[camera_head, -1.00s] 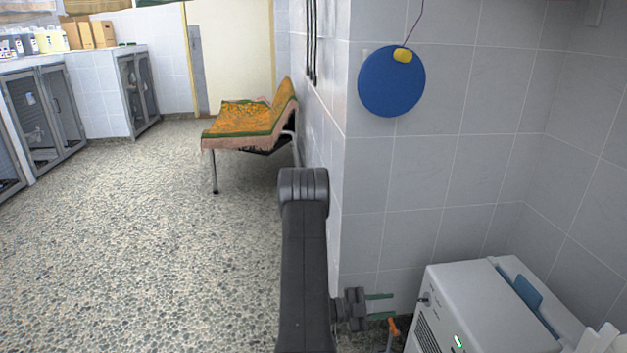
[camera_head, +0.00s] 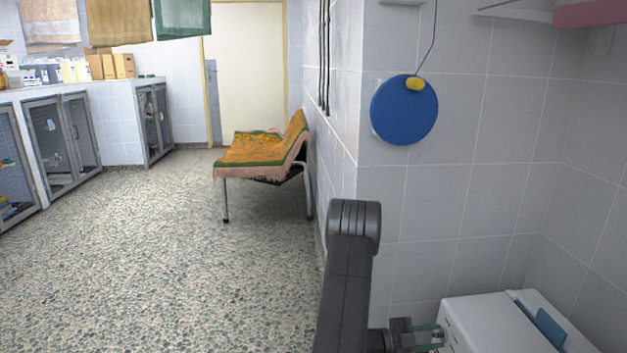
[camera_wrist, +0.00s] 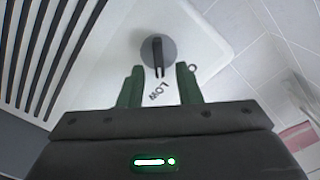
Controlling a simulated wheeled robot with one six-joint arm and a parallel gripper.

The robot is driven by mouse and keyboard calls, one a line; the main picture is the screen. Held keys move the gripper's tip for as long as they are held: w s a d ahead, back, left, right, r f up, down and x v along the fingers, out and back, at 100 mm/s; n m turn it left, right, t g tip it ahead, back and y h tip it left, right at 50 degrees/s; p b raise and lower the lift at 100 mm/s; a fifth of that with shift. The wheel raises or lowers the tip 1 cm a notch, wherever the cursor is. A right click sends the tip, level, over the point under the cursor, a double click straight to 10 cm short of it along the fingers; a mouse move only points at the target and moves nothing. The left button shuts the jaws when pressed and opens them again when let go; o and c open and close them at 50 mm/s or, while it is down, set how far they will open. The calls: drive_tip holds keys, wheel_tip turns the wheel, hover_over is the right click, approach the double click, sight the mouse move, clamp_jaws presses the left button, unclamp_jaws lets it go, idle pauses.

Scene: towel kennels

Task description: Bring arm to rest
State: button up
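My arm rises from the bottom of the head view, with its dark elbow upright in front of the tiled wall corner. My gripper (camera_head: 440,337) shows at the lower edge, its green fingers pointing right at the left side of a white machine (camera_head: 500,318). In the wrist view my gripper (camera_wrist: 159,73) is open, its two green fingers apart with nothing held between them. A round grey knob (camera_wrist: 157,52) with a dark pointer, marked LOW, lies just beyond the fingertips on a white panel. I cannot tell whether anything touches.
A tiled wall (camera_head: 450,200) with a hanging blue disc (camera_head: 404,110) stands close on the right. A bench with an orange towel (camera_head: 262,150) stands along the wall. Kennels (camera_head: 62,140) line the left. The pebbled floor between is clear.

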drive_tip(key=s+a+p, duration=0.1)
drive_tip(key=a+p, duration=0.2)
drive_tip(key=a, duration=1.1)
drive_tip(key=d, duration=0.4)
drive_tip(key=d+b, duration=0.1)
drive_tip(key=d, duration=0.4)
drive_tip(key=w+d+b, duration=0.1)
drive_tip(key=d, duration=0.4)
drive_tip(key=shift+r, duration=0.2)
drive_tip(key=n+p, duration=0.1)
drive_tip(key=p, duration=0.1)
drive_tip(key=n+p, duration=0.1)
drive_tip(key=n, duration=0.1)
drive_tip(key=shift+w+r+n+p, duration=0.2)
drive_tip(key=shift+n+p, duration=0.1)
drive_tip(key=shift+p, duration=0.05)
drive_tip(key=n+p, duration=0.5)
drive_tip(key=shift+w, duration=0.3)
drive_tip(key=a+p, duration=0.1)
drive_tip(key=a, duration=1.1)
drive_tip(key=shift+s+a+f, duration=0.15)
drive_tip(key=shift+s+f, duration=0.05)
drive_tip(key=shift+s, duration=0.25)
drive_tip(key=shift+r+p, duration=0.1)
drive_tip(key=shift+p, duration=0.2)
